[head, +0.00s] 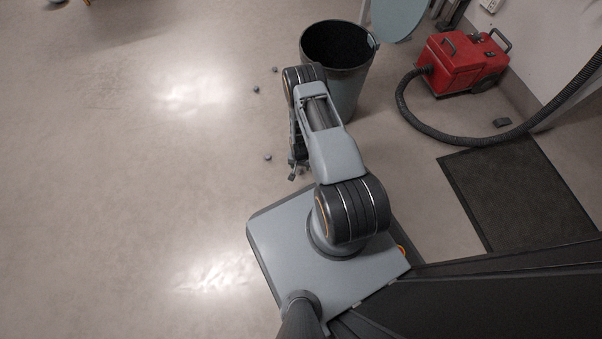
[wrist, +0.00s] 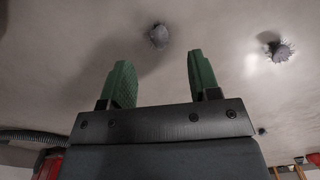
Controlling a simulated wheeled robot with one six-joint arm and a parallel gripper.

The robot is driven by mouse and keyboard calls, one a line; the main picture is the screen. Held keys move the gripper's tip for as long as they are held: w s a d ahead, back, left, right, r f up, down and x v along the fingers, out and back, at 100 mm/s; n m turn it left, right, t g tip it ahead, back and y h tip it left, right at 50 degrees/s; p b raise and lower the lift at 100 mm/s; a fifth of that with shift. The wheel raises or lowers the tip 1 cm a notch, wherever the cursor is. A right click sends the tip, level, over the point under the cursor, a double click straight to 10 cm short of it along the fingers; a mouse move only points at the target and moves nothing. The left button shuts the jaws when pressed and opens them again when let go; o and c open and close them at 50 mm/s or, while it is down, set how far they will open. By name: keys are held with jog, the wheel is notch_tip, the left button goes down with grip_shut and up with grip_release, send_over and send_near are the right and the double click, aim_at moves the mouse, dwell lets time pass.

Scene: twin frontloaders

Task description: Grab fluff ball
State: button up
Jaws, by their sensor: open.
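Small grey fluff balls lie on the floor. In the head view one (head: 267,157) is just left of my gripper (head: 292,170), and two more, one (head: 256,89) and another (head: 275,69), lie farther off, left of the bin. In the wrist view a fuzzy ball (wrist: 158,35) shows beyond and between the green fingertips of my gripper (wrist: 157,72), apart from them. A second ball (wrist: 281,51) is to the right, and a smaller one (wrist: 262,131) is lower right. My gripper is open, with nothing between its fingers.
A tall dark bin (head: 347,85) stands right beside my arm, with a pale round lid (head: 396,14) behind it. A red vacuum (head: 460,65) with a black hose (head: 425,128) is at the right. A dark mat (head: 515,190) lies below it. The floor to the left is clear.

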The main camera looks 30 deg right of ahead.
aim_at(301, 170)
jog(key=shift+s+f+b, duration=0.1)
jog(key=shift+f+b, duration=1.55)
jog(key=shift+f, duration=1.2)
jog(key=shift+r, duration=0.1)
grip_shut()
